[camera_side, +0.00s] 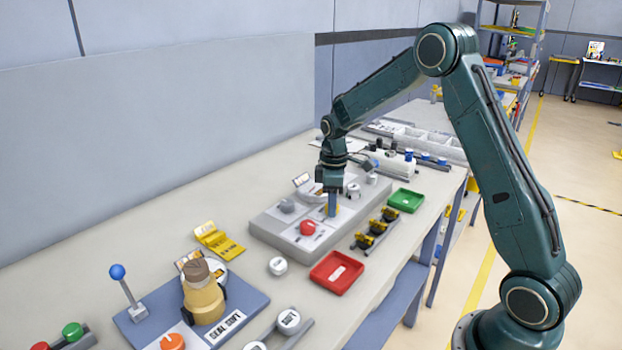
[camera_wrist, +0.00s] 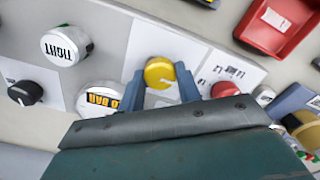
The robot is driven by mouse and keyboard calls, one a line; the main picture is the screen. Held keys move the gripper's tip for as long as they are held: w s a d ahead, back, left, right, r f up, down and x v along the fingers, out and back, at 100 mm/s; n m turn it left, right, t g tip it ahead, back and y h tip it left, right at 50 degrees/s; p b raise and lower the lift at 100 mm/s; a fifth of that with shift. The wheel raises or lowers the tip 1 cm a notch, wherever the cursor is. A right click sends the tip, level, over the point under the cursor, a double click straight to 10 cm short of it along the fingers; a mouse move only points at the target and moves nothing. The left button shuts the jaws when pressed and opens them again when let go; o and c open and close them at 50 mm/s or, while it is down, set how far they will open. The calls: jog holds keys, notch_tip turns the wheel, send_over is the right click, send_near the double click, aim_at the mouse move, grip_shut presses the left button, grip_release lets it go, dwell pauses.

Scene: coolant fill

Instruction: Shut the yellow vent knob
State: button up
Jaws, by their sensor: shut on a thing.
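The yellow vent knob (camera_wrist: 160,73) shows in the wrist view as a round yellow cap on a white label plate on the grey panel. My gripper (camera_wrist: 162,88) has its two blue fingers on either side of the knob and is shut on it. In the side view my gripper (camera_side: 332,206) points straight down at the grey panel (camera_side: 285,238), and its fingers and body hide the knob there. Any mark on the knob that tells its turn is too small to read.
A red knob (camera_side: 308,228) sits close beside my fingers. A white cap marked TIGHT (camera_wrist: 67,45), a black knob (camera_wrist: 25,92) and a gauge (camera_wrist: 100,97) share the panel. A red tray (camera_side: 337,272) and a green tray (camera_side: 406,200) stand in front.

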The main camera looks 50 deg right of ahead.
jog(key=shift+m, duration=0.3)
jog(key=m, duration=1.2)
jog(key=shift+m, duration=2.2)
jog(key=shift+r, duration=0.1)
jog(key=o, duration=1)
